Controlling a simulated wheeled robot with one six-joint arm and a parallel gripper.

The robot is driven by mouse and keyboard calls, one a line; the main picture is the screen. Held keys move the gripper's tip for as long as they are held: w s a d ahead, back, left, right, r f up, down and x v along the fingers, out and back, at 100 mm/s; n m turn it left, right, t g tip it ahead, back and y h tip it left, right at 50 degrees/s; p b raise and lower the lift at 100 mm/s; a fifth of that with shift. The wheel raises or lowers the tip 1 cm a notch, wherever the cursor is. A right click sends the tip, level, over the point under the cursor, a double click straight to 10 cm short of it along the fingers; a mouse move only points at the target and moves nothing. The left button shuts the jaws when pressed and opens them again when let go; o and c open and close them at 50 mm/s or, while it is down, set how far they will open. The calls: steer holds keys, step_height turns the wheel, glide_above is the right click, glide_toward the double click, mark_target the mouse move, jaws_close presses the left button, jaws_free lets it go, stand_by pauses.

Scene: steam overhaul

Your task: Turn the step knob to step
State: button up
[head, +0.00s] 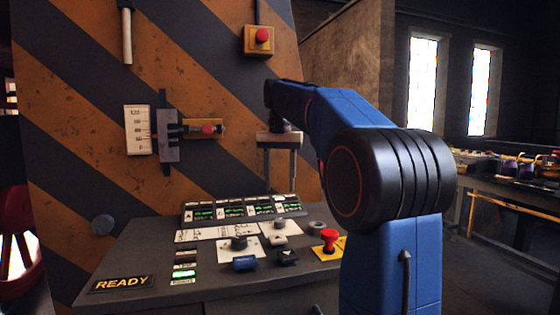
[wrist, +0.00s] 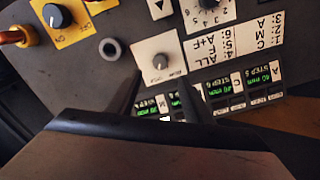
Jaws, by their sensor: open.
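A small grey knob (wrist: 160,61) with a pale pointer line stands on a square white plate in the wrist view. Its label is too small to read, so I cannot confirm it as the step knob. It also shows in the head view as the rear knob (head: 279,224), just in front of the displays. My gripper (head: 281,203) is open and points down above the back of the panel. In the wrist view its two dark fingers (wrist: 156,97) are spread, apart from the knob, on the display side of it. Nothing is between them.
A numbered selector knob (head: 239,241) is close by, with a blue button (head: 245,263) and arrow buttons in front. A red mushroom button (head: 329,238) stands at right. Lit displays (head: 245,208) line the back. A black knob (wrist: 57,15) on yellow shows in the wrist view.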

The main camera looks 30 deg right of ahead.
step_height(320, 180, up, 6)
steer(key=shift+r, duration=0.25)
steer(key=shift+s, duration=0.1)
stand_by(0.5)
